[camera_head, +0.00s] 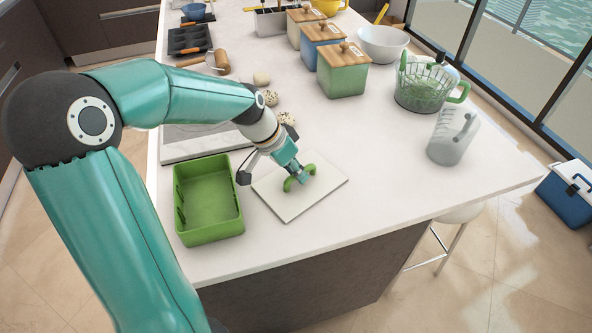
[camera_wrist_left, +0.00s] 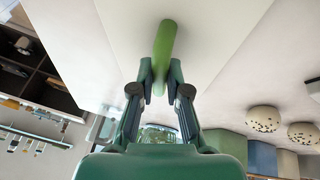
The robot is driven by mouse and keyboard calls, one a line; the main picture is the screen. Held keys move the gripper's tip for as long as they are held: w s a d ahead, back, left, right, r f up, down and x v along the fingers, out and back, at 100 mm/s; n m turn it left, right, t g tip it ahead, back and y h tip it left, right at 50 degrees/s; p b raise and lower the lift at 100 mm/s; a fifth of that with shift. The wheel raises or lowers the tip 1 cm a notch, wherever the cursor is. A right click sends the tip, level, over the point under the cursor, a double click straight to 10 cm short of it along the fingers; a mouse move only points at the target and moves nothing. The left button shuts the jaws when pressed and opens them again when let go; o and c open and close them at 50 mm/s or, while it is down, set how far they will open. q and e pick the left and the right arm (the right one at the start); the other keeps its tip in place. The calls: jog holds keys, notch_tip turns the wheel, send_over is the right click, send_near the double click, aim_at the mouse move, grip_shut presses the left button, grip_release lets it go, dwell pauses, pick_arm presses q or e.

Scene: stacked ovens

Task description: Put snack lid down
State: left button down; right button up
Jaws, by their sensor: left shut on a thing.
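The snack lid (camera_head: 292,207) is a flat white rectangle with a green arched handle (camera_head: 311,170). It is to the right of the open green snack box (camera_head: 209,235), over or on the white counter; I cannot tell if a small gap lies beneath it. My left gripper (camera_head: 298,176) comes down from above and is shut on the handle. The left wrist view shows the fingers (camera_wrist_left: 160,88) on both sides of the green handle (camera_wrist_left: 164,45), with the white lid (camera_wrist_left: 215,30) behind it. My right gripper is not in view.
Speckled round items (camera_head: 287,118) lie behind the lid. Canisters with wooden lids (camera_head: 343,82) stand farther back. A green-handled basket (camera_head: 418,90) and a clear jug (camera_head: 451,143) stand at the right. The counter between lid and jug is clear. The front edge is near.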

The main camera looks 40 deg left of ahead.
pick_arm(q)
jog(key=c, duration=1.2)
grip_release()
jog(key=shift+o, duration=0.2)
jog(key=shift+r, duration=0.1)
jog(key=v, duration=1.2)
jog(key=shift+a, duration=0.1)
